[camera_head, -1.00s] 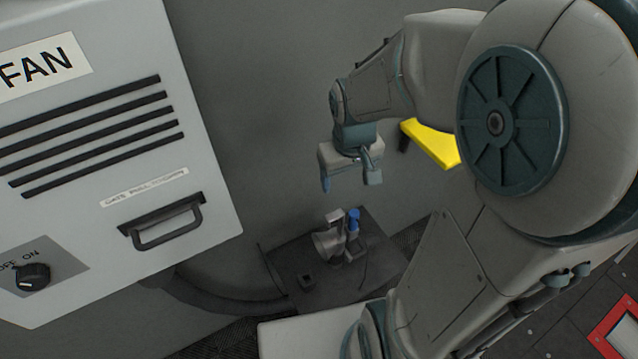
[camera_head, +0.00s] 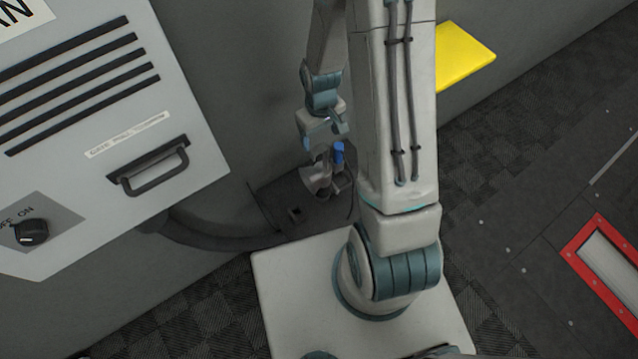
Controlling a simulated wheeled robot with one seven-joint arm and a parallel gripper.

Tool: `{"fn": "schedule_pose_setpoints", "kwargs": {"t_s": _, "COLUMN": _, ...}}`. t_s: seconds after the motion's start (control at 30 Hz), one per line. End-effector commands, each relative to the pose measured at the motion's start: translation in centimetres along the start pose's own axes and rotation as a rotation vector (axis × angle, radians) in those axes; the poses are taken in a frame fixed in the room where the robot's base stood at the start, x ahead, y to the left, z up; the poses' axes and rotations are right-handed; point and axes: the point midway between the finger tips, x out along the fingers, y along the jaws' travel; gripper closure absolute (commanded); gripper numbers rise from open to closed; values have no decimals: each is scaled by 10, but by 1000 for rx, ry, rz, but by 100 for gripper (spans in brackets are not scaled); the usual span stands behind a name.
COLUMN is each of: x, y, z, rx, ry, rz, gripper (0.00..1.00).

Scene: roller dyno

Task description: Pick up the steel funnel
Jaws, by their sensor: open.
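A grey metallic piece that looks like the steel funnel (camera_head: 316,181) stands on a dark, low platform (camera_head: 288,192) against the wall. An item with a blue top (camera_head: 338,153) stands close beside it, on its right. My gripper (camera_head: 323,138) is open, with its fingers pointing down just above the funnel and the blue-topped item. Nothing shows between the fingers. The funnel is small and dark here, so its outline is hard to separate from the items beside it, and I cannot tell whether the gripper touches it.
A grey fan cabinet (camera_head: 200,120) with a black handle (camera_head: 150,170) fills the left. A dark hose (camera_head: 205,238) curves below it to the platform. A small dark block (camera_head: 295,214) sits at the platform's front. A yellow panel (camera_head: 464,58) juts from the wall at right.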

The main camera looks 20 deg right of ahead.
Motion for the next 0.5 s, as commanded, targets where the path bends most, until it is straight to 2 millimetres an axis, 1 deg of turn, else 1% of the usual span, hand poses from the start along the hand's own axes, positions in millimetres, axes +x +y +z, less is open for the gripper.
{"fn": "schedule_pose_setpoints", "kwargs": {"t_s": 0.1, "x": 14, "y": 0, "z": 0, "rx": -1, "ry": -2, "rz": 0, "gripper": 27}}
{"fn": "schedule_pose_setpoints", "kwargs": {"t_s": 0.2, "x": 20, "y": 0, "z": 0, "rx": -1, "ry": -1, "rz": 0, "gripper": 27}}
{"fn": "schedule_pose_setpoints", "kwargs": {"t_s": 0.37, "x": 25, "y": 0, "z": 0, "rx": -1, "ry": 0, "rz": 1, "gripper": 27}}
{"fn": "schedule_pose_setpoints", "kwargs": {"t_s": 0.5, "x": 36, "y": -2, "z": 0, "rx": -2, "ry": -3, "rz": 0, "gripper": 27}}
